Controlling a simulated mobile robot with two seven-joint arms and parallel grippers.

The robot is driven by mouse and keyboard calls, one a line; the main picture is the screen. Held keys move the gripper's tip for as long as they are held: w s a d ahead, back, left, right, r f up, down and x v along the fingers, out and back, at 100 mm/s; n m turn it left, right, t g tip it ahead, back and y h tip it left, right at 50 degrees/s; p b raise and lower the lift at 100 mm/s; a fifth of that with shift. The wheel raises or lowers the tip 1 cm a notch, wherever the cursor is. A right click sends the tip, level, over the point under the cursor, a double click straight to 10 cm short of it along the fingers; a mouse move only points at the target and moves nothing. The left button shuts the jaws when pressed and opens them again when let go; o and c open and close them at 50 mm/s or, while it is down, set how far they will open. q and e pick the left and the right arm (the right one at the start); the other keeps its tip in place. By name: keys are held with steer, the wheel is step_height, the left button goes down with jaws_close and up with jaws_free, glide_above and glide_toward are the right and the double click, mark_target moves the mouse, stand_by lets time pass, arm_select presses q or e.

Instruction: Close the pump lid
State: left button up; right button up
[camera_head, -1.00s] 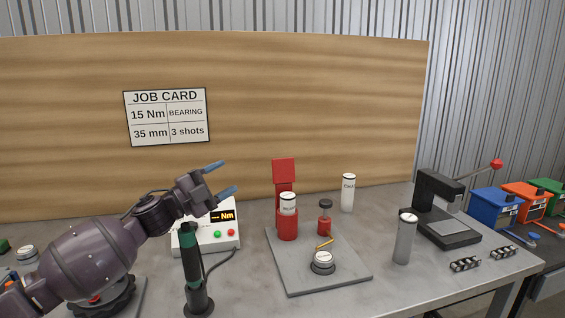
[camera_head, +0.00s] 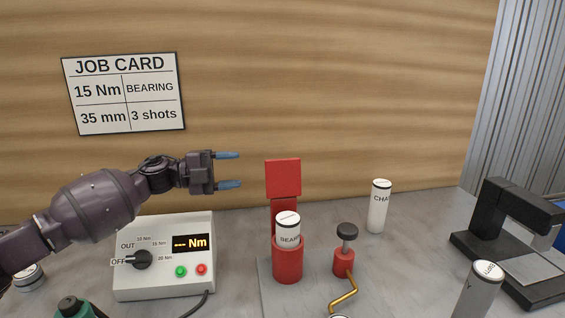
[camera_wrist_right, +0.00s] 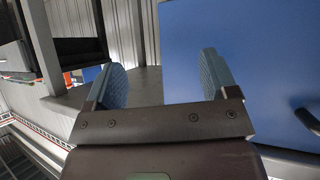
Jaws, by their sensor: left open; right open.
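The pump (camera_head: 287,262) is a red cylinder on a grey plate. A white cartridge labelled "BEAR…" (camera_head: 288,229) sits in its top and sticks out above the rim. The pump's red lid (camera_head: 283,178) stands upright, open, behind the cartridge. My left gripper (camera_head: 228,171) is open and empty, its blue fingers pointing right. In the picture it is left of the lid, at about lid height, with a gap between. My right gripper (camera_wrist_right: 165,80) is open and empty in the right wrist view, away from the pump.
A red pump head with a black knob (camera_head: 346,250) and brass crank (camera_head: 342,298) is right of the pump. A white cartridge (camera_head: 379,207) stands behind it. The torque controller (camera_head: 165,262) sits below my left arm. A black press (camera_head: 515,240) and grey cylinder (camera_head: 478,290) are at right.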

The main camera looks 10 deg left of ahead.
mark_target(277, 166)
arm_select(q)
steer(key=x, duration=1)
steer(key=shift+d+r, duration=0.1)
steer(key=shift+d, duration=0.3)
jaws_close()
